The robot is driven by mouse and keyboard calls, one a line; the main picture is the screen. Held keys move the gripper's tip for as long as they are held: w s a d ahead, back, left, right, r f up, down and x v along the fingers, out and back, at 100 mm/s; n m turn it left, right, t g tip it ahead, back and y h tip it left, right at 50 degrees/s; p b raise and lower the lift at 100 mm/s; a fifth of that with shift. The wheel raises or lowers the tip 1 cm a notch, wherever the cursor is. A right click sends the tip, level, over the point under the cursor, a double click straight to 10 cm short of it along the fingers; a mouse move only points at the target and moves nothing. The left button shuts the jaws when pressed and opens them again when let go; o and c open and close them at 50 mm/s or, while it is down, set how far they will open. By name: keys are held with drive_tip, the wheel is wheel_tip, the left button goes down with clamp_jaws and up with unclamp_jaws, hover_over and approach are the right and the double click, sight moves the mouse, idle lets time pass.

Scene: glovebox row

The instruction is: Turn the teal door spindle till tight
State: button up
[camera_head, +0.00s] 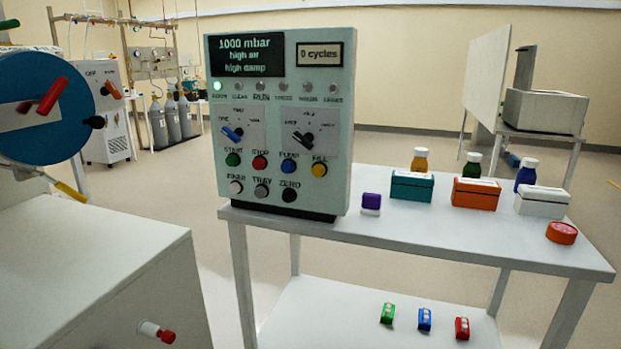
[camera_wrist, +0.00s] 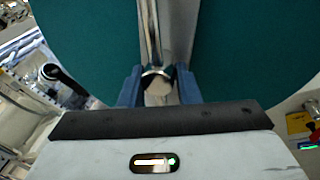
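The teal door (camera_wrist: 245,50) fills most of the wrist view, close in front of my gripper. A shiny metal spindle bar (camera_wrist: 150,30) runs down over it, beside a grey strip, to a rounded metal end. My gripper (camera_wrist: 158,84) has its two blue fingers on either side of this end, with no clear gap, and looks shut on it. How tight the spindle is cannot be seen. The teal door and my gripper do not show in the head view.
A black knob (camera_wrist: 50,71) sits left of the door. In the head view, a blue round door (camera_head: 50,125) with a red handle is at left. A control panel (camera_head: 280,120) and small boxes stand on a white table (camera_head: 440,235). Open floor lies behind.

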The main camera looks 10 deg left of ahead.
drive_tip(key=w+d+p, duration=0.1)
drive_tip(key=d, duration=0.6)
drive_tip(key=shift+d+p, duration=0.15)
drive_tip(key=shift+p, duration=0.15)
